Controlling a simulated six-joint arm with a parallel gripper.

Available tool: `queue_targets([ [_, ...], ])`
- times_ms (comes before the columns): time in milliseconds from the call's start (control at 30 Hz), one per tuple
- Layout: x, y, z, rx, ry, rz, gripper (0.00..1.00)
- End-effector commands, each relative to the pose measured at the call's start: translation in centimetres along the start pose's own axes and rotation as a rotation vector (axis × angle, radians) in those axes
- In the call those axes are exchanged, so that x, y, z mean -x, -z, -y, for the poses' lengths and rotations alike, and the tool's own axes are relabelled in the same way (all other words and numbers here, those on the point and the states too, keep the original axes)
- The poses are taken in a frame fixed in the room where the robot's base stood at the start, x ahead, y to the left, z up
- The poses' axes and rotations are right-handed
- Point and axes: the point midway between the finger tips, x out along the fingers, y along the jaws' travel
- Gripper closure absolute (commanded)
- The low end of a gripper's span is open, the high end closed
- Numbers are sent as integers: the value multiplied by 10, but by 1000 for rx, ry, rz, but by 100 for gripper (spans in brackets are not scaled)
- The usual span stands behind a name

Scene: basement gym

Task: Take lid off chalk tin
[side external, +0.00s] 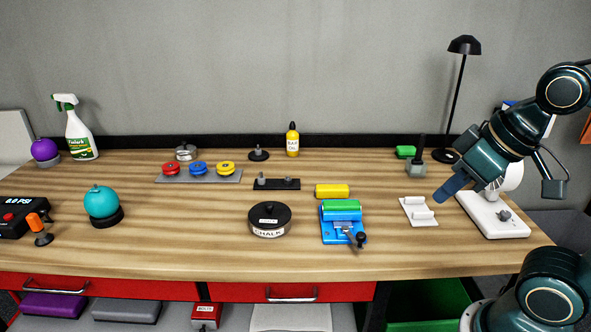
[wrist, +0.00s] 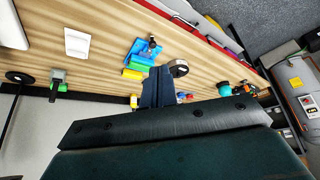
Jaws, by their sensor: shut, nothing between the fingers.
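The chalk tin (side external: 267,232) is a round dark tin with a "CHALK" label, standing on the front middle of the wooden bench. Its dark lid (side external: 270,215) with a small knob sits on top of it. In the wrist view the tin (wrist: 179,69) shows small, just beyond my fingers. My gripper (side external: 440,198) is at the right side of the bench, raised and well apart from the tin. Its blue fingers also show in the wrist view (wrist: 158,88); they are shut with nothing between them.
A blue vise-like device (side external: 343,228) with a green roll stands right of the tin. A yellow block (side external: 332,190) lies behind it. A white cradle (side external: 418,211) and a white stand (side external: 492,215) are near my gripper. A teal ball (side external: 101,202) sits left. Bench front around the tin's left is clear.

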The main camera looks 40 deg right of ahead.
Motion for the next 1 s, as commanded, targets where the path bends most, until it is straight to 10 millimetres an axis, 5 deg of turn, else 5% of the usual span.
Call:
queue_targets([
  [167,0,0,0,0,0,0,100],
  [400,0,0,0,0,0,0,56],
  [767,1,3,0,-9,2,2,56],
  [1000,4,27,5,-99,17,30,56],
])
